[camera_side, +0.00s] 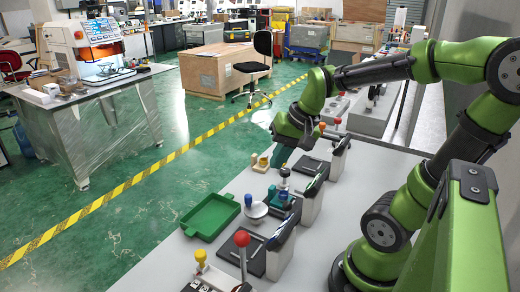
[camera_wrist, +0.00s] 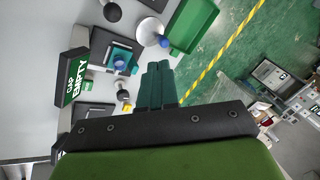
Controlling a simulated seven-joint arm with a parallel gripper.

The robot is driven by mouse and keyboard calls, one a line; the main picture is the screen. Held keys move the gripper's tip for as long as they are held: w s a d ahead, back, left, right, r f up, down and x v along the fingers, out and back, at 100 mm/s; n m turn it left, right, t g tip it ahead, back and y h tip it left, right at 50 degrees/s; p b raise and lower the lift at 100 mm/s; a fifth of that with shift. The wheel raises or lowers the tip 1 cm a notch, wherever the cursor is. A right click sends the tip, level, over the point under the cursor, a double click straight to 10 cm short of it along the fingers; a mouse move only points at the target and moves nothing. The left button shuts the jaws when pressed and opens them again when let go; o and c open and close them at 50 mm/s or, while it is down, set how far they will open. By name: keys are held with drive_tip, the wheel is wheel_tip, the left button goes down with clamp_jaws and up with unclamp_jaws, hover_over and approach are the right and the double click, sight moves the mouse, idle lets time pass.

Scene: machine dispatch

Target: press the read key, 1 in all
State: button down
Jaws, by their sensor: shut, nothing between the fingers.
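My gripper (camera_side: 281,158) points down over the workbench, near the middle stations in the side view. In the wrist view its teal fingers (camera_wrist: 158,75) are together with nothing between them. No key marked "read" can be made out in either view. Close to the fingers in the wrist view are a blue knob (camera_wrist: 119,63) on a teal block and a yellow knob (camera_wrist: 127,106). A dark display panel (camera_wrist: 73,80) there reads "CAP EMPTY". The gripper appears above the bench, apart from these parts.
A green tray (camera_side: 211,216) lies at the bench's left edge. A red-ball lever (camera_side: 242,239) stands near the front, with a yellow knob (camera_side: 200,256) beside it. A white disc (camera_side: 255,209) sits by the tray. Several slanted panels line the right side.

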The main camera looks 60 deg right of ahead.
drive_tip(key=s+d+f+m+y, duration=0.1)
drive_tip(key=d+f+m+y, duration=0.1)
drive_tip(key=d+m, duration=0.7)
drive_tip(key=s+d+f+m+g+y, duration=0.1)
drive_tip(key=d+f+m+y, duration=0.2)
drive_tip(key=d+m, duration=0.6)
drive_tip(key=m, duration=0.4)
drive_tip(key=shift+s+d+f+g+y, duration=0.2)
drive_tip(key=shift+s+f+g+y, duration=0.1)
drive_tip(key=shift+s, duration=0.1)
drive_tip(key=shift+f, duration=4.4)
drive_tip(key=shift+f, duration=0.15)
drive_tip(key=shift+f, duration=0.3)
